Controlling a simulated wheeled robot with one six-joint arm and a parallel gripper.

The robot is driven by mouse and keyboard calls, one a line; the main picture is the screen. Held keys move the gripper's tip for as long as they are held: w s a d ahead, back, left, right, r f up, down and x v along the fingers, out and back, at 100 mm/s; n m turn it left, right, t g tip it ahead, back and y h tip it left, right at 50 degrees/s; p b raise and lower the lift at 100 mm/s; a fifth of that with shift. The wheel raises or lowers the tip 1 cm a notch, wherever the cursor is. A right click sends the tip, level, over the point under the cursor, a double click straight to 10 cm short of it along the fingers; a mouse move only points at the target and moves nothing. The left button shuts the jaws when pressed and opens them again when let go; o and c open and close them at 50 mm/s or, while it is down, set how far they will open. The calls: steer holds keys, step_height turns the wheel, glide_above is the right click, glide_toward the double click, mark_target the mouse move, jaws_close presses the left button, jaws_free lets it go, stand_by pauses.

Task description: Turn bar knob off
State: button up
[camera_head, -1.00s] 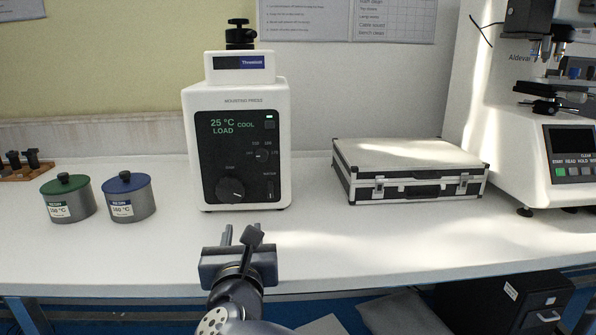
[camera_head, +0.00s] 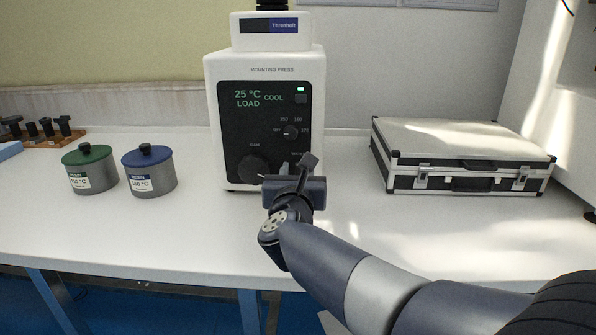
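The mounting press (camera_head: 312,95) stands upright on the bench with a black front panel. Its large round black knob (camera_head: 252,169), which I take for the bar knob, is at the panel's lower left; its label is too small to read surely. A smaller dial (camera_head: 291,132) with numbers sits above it to the right. The display (camera_head: 254,99) reads 25 °C, COOL, LOAD. My gripper (camera_head: 284,170) is in front of the panel's lower right, just right of the large knob.
Two lidded resin tins, green (camera_head: 89,170) and blue (camera_head: 149,171), stand left of the press. A silver-edged case (camera_head: 462,155) lies to the right. A wooden rack (camera_head: 45,138) is at the far left. The bench front (camera_head: 150,245) is clear.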

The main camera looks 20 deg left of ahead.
steer(key=shift+w+a, duration=0.15)
steer(key=shift+w, duration=0.45)
jaws_close()
